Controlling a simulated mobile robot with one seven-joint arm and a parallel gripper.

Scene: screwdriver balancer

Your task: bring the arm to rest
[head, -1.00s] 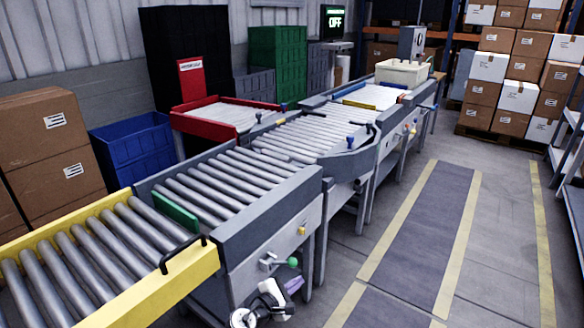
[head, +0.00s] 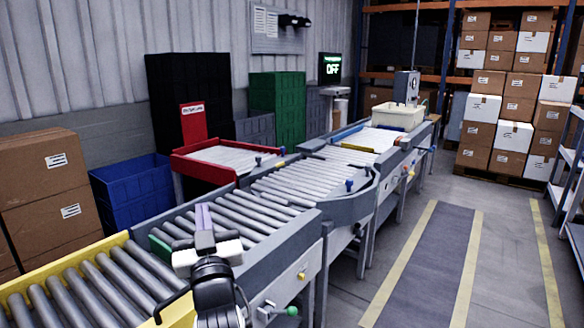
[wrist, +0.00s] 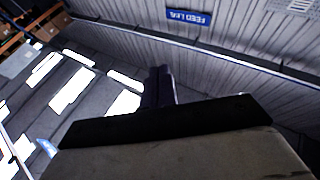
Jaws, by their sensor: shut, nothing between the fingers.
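My gripper (head: 204,226) is raised in front of the conveyor in the head view, with my dark wrist below it. Its purple fingers are together and hold nothing. In the wrist view the shut fingers (wrist: 158,87) stick up beyond the dark edge of the gripper body, pointing toward the wall and ceiling side of the hall. In the head view the gripper overlaps the grey roller conveyor (head: 285,232). I cannot tell its exact height above the rollers.
The yellow-sided roller section (head: 75,272) lies at lower left. A green plate (head: 160,250) stands by the rollers. A red-framed tray (head: 215,160), blue bin (head: 135,190) and brown boxes (head: 45,185) stand behind. The striped floor lane (head: 425,260) on the right is clear.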

